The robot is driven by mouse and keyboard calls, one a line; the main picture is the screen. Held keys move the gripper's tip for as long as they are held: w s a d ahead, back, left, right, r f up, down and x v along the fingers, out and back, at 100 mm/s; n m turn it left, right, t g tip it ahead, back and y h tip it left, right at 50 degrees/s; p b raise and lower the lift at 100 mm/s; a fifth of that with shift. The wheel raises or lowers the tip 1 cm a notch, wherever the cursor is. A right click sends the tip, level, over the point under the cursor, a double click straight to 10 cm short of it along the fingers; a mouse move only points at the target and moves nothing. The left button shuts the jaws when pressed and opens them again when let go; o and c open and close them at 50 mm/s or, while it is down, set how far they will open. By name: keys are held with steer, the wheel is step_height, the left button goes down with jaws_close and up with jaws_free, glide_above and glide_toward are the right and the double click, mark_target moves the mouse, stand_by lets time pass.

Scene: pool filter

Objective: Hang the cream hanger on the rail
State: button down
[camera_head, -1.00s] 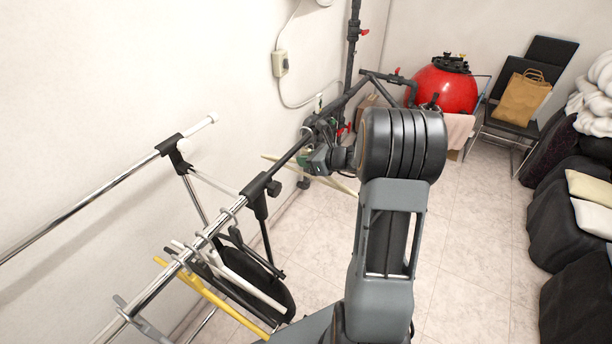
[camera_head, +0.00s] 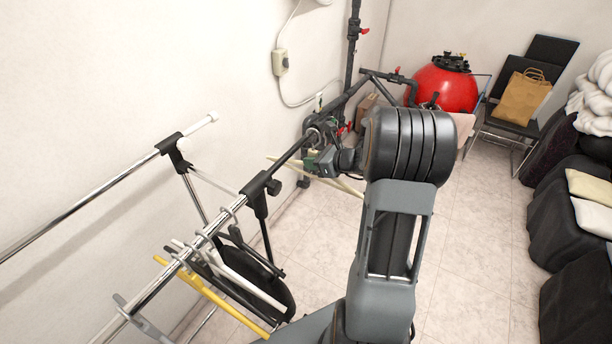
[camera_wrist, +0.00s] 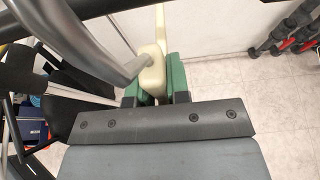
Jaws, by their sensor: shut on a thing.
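The cream hanger (camera_head: 344,186) is held beside the dark far stretch of the rail, its arms slanting across it in the head view. My gripper (camera_head: 314,163) is shut on it. In the wrist view the green finger pads of my gripper (camera_wrist: 157,82) clasp the cream hanger's neck (camera_wrist: 152,68), and its grey metal hook curves up and left. The rail (camera_head: 217,222) is chrome in its near part and runs from the lower left toward the back. Whether the hook touches the rail I cannot tell.
A yellow hanger (camera_head: 200,287) and several other hangers hang on the near chrome part. A black clamp knob (camera_head: 273,187) sits along the rail. A second chrome bar (camera_head: 85,203) runs nearer the wall.

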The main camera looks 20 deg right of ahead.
steer(key=shift+s+d, duration=0.3)
steer(key=shift+s, duration=0.15)
steer(key=shift+s, duration=0.1)
steer(key=s+d+p, duration=0.1)
steer(key=s+d, duration=0.5)
steer(key=s, duration=0.4)
steer(key=s+d+p, duration=0.1)
steer(key=s+d, duration=0.6)
steer(key=s, duration=0.3)
steer(key=shift+d+p, duration=0.15)
steer(key=shift+p, duration=0.15)
steer(key=shift+f, duration=0.1)
